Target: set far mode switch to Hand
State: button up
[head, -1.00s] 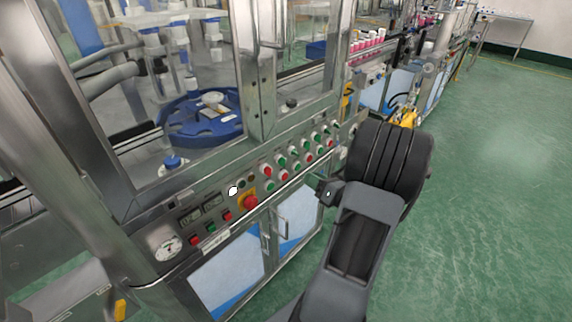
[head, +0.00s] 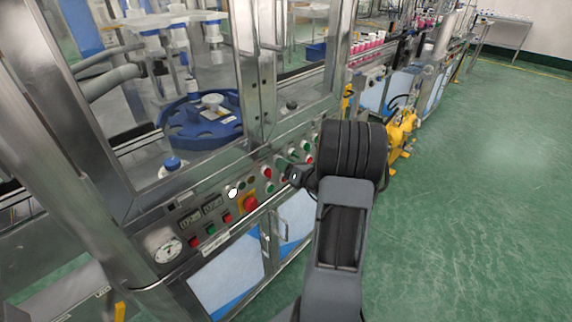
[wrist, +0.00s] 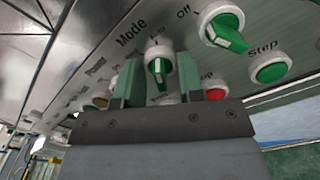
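In the wrist view a mode switch (wrist: 158,64), a green knob on a white collar, sits below the word "Mode". My gripper (wrist: 158,78) is open, with one green-padded finger on each side of this knob. I cannot tell whether either finger touches it. A larger green selector knob (wrist: 222,26) with "Off" beside it is at the upper right. In the head view my arm hides the gripper's fingertips and part of the panel.
A green "Step" button (wrist: 271,68) and a red button (wrist: 214,89) are close to the right finger. In the head view, the panel also has a red emergency stop (head: 249,203) and a pressure gauge (head: 168,251). Open green floor (head: 475,180) is to the right.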

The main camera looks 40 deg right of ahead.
jog(key=shift+c, duration=0.2)
grip_shut()
dwell(0.3)
jog(key=n+b, duration=0.4)
jog(key=b, duration=0.1)
jog(key=n+b, duration=0.2)
jog(key=shift+a+f+n+b, duration=0.15)
jog(key=shift+f+n+b, duration=0.1)
jog(key=shift+n+b, duration=0.15)
jog(key=n+b, duration=0.5)
jog(key=b, duration=0.1)
jog(key=shift+a+r, duration=0.1)
jog(key=shift+r, duration=0.05)
jog(key=shift+r+b, duration=0.1)
jog(key=shift+b, duration=0.3)
